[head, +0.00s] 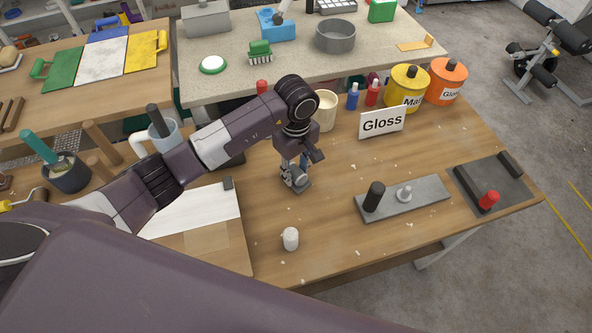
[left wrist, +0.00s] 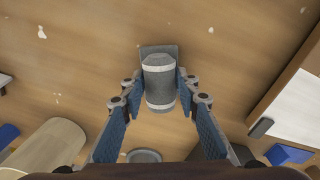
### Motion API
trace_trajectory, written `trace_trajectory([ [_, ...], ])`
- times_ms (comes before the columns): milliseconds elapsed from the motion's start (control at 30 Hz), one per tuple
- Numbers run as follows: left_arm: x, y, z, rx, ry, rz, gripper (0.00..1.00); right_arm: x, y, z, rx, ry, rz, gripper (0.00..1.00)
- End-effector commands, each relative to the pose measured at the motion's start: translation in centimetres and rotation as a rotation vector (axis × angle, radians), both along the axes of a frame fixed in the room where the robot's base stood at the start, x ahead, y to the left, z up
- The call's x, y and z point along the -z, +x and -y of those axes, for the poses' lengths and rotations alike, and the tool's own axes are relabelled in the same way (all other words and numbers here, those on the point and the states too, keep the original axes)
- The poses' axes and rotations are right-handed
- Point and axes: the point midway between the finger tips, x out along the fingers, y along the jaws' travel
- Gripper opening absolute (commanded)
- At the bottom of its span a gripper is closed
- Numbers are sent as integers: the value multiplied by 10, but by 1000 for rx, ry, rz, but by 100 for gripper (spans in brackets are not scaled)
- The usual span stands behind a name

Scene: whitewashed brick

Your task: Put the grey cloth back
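The grey cloth seems to be the grey roll with pale bands (left wrist: 159,84), seen between the fingers in the left wrist view. A small grey pad (left wrist: 158,49) shows behind it. My left gripper (left wrist: 160,90) has its blue-padded fingers up against both sides of the roll and looks shut on it. In the head view my left gripper (head: 297,174) points down over the middle of the wooden bench (head: 335,208), with the roll low between its fingers. Whether the roll rests on the pad or is slightly above it is unclear. My right gripper is not in view.
A grey plate (head: 430,193) with black and pale knobs lies to the right. Beyond it is a dark tray (head: 505,183) with a red-topped item. A small white cylinder (head: 290,239) stands nearer. A Gloss sign (head: 382,122), cream mug (head: 326,110) and paint tins (head: 405,88) stand behind.

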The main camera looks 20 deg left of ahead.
Motion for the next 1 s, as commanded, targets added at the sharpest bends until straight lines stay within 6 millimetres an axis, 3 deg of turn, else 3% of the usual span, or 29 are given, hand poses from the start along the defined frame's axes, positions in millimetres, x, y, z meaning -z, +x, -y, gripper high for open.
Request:
trace_trajectory([
  [100,0,0,0,0,0,0,44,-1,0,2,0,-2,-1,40],
  [533,-10,1,0,1,-1,4,44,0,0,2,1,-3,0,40],
  [1000,-103,1,0,-1,0,4,44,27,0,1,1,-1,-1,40],
])
